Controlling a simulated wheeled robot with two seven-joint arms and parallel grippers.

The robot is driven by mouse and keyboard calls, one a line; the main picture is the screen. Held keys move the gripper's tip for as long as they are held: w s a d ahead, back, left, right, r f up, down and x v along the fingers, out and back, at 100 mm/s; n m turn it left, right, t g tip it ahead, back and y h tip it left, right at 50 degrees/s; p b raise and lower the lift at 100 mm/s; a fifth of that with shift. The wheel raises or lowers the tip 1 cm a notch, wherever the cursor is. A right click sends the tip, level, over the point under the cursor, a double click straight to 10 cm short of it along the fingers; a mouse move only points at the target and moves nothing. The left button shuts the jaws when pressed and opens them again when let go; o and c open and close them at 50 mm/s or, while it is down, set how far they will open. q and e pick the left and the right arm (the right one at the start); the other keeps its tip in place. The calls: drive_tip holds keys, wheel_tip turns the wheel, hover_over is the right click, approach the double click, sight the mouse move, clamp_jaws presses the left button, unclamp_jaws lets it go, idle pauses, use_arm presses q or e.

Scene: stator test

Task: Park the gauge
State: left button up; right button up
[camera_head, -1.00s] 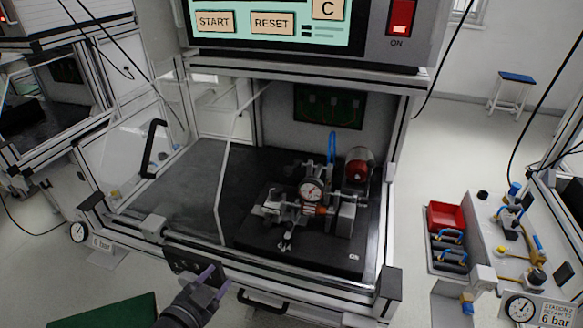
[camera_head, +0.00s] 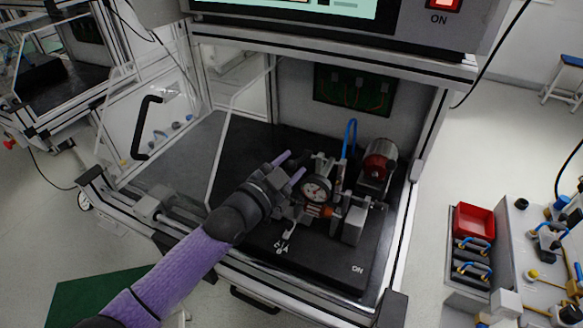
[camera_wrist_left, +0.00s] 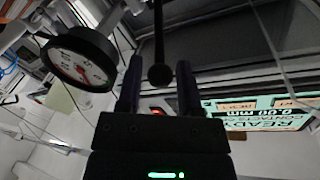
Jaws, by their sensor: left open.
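The dial gauge (camera_head: 316,190), round with a white face and dark rim, sits upright on the test fixture (camera_head: 352,222) inside the machine's open bay. In the left wrist view the gauge (camera_wrist_left: 82,58) is large at the upper left, outside the fingers. My left gripper (camera_head: 291,167) is open just left of the gauge, its two purple fingertips pointing toward the fixture. In the wrist view my dark fingers (camera_wrist_left: 159,85) stand apart, with a thin black rod ending in a ball (camera_wrist_left: 159,75) appearing between them. Whether they touch it cannot be told. My right gripper is out of view.
A red-ended motor (camera_head: 378,160) and a blue hose (camera_head: 350,136) stand behind the fixture. A clear door with a black handle (camera_head: 147,127) hangs open at left. The bay floor (camera_head: 185,150) left of my arm is bare. A red bin (camera_head: 474,222) stands at right, outside.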

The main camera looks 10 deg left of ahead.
use_arm(q)
drive_tip(key=shift+w+d, duration=0.15)
drive_tip(key=shift+w, duration=0.1)
clamp_jaws()
idle(1.4)
